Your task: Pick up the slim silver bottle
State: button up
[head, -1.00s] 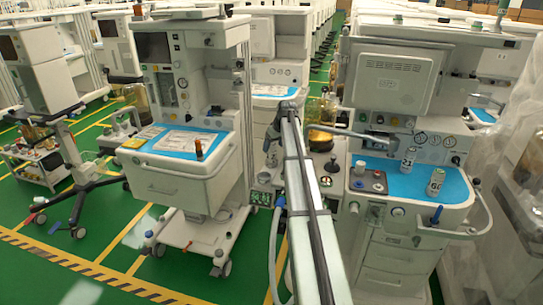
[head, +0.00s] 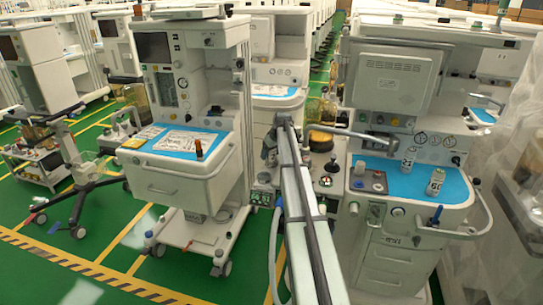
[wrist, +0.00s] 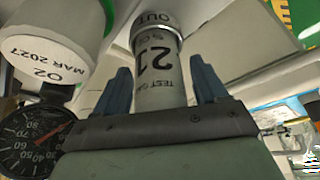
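In the wrist view the bottle (wrist: 160,65) shows upside-down print and a shiny ring at one end. My gripper (wrist: 160,82) has its two blue fingers apart, one on each side of the bottle, with narrow gaps visible between fingers and bottle. Part of the bottle is hidden behind the gripper body.
A white container marked O2 (wrist: 55,40) and a round gauge (wrist: 30,140) are close on the left in the wrist view. A small tray with knobs (head: 369,181) lies left; the panel rises behind.

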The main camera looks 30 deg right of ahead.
jog(key=c, duration=1)
